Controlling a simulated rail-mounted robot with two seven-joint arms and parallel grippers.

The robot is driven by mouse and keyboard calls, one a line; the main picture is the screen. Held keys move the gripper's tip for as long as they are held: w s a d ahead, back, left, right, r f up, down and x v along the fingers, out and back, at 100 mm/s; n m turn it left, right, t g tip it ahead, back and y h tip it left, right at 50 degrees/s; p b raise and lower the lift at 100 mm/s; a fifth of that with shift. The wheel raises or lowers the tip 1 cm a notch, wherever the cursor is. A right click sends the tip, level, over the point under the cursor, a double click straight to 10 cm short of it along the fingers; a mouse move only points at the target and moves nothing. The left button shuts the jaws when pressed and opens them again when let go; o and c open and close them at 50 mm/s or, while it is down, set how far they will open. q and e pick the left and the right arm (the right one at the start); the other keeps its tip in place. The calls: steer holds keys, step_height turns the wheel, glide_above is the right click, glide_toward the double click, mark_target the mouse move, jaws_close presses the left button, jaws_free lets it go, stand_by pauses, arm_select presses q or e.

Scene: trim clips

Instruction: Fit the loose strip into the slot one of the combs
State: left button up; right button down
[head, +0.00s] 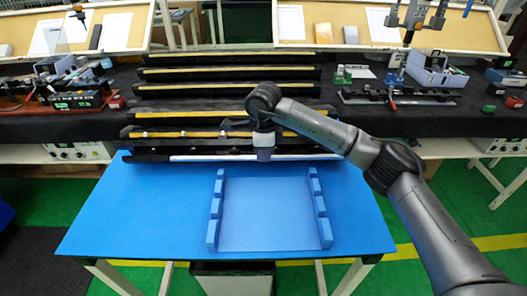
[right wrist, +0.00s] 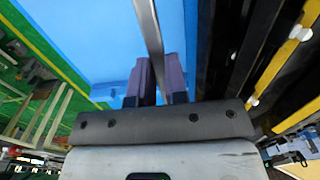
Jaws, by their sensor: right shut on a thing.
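The loose strip (head: 215,158) is long, thin and pale. It lies crosswise along the back edge of the blue table in the head view. My right gripper (head: 263,155) points down at its middle. In the right wrist view the grey strip (right wrist: 149,28) runs between the two purple fingers of the right gripper (right wrist: 160,78), which are shut on it. The left comb (head: 214,212) and the right comb (head: 320,210) stand upright on the table, in front of the strip and apart from it. My left gripper is not in view.
The blue table (head: 120,220) is clear on both sides of the combs. A flat blue plate (head: 268,215) lies between them. Behind the table is a stepped black rack (head: 200,102) with yellow strips. Benches with tools stand further back.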

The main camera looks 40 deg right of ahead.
stand_by(0.4)
steer(key=shift+r+p, duration=0.1)
steer(key=shift+p, duration=0.25)
step_height(320, 180, down, 6)
steer(key=shift+a+r+b, duration=0.1)
steer(key=shift+r+b, duration=0.1)
steer(key=shift+b, duration=0.9)
steer(key=shift+f, duration=0.25)
steer(key=shift+p, duration=0.3)
